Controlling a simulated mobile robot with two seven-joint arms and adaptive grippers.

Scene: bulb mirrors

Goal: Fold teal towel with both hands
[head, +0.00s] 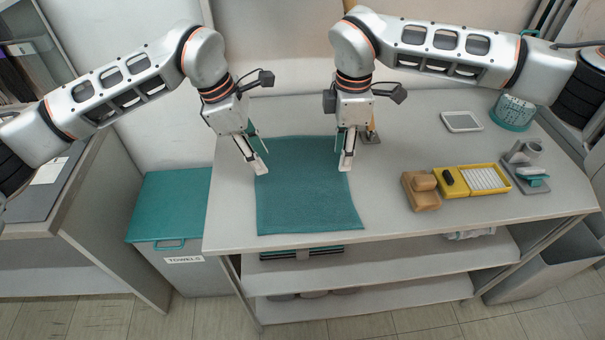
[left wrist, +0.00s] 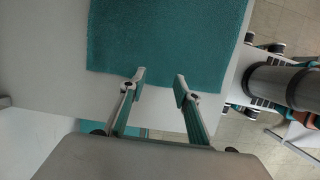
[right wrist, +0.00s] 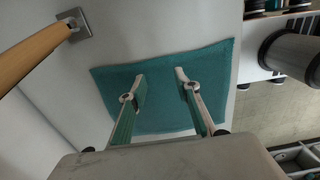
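The teal towel (head: 307,195) lies flat and unfolded on the grey table (head: 410,225), near its left end. It also shows in the left wrist view (left wrist: 165,35) and the right wrist view (right wrist: 215,85). My left gripper (head: 259,161) is over the towel's left edge in the head view, with its fingers apart and nothing between them (left wrist: 160,82). My right gripper (head: 346,160) is over the towel's right edge, also with fingers apart and empty (right wrist: 162,82). I cannot tell exactly how high the fingertips are above the cloth.
A wooden post on a metal base (head: 371,136) stands just behind my right gripper. A tan block (head: 421,191), a yellow tray (head: 475,180), a grey stand (head: 526,168) and a white-framed device (head: 462,122) are to the right. A teal-lidded bin labelled TOWELS (head: 172,205) stands left.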

